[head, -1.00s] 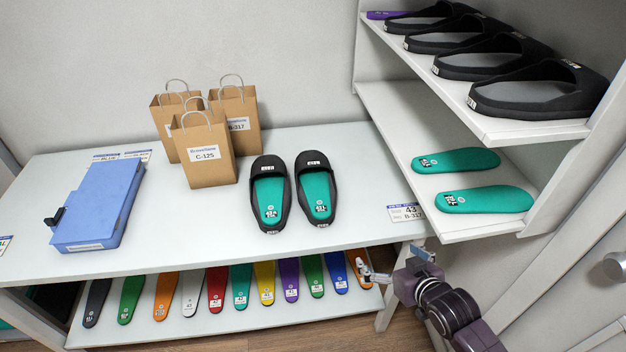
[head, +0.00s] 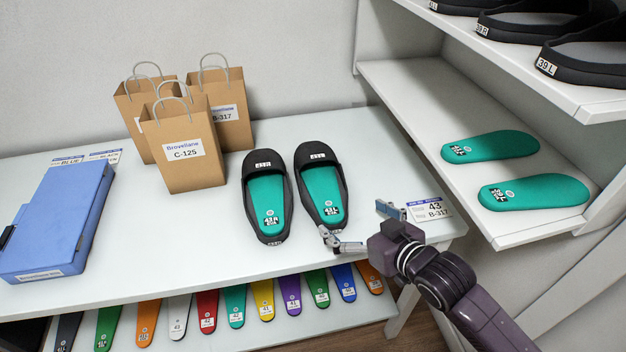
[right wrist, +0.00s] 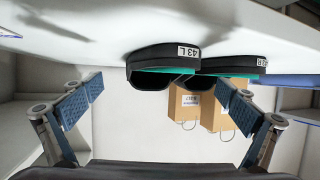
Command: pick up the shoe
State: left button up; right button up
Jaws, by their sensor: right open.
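Whether a finger touches the shoe I cannot tell. My left gripper is not in view.
Paper bags (head: 188,165) stand behind the shoes to the left. A blue box (head: 55,220) lies at the far left. The shelf (head: 400,95) on the right holds two teal insoles and black shoes above. Coloured insoles (head: 235,305) lie on the lower shelf.

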aim_at(335, 203)
jog(key=shift+x, duration=0.8)
jog(key=x, duration=0.6)
jog(key=shift+w+a+r, duration=0.15)
jog(key=shift+a+r, duration=0.05)
jog(key=shift+a, duration=0.1)
jog(key=c, duration=1.2)
jog(key=shift+r, duration=0.1)
jog(key=shift+c, duration=0.8)
jog(key=shift+r+p, duration=0.1)
jog(key=shift+p, duration=0.2)
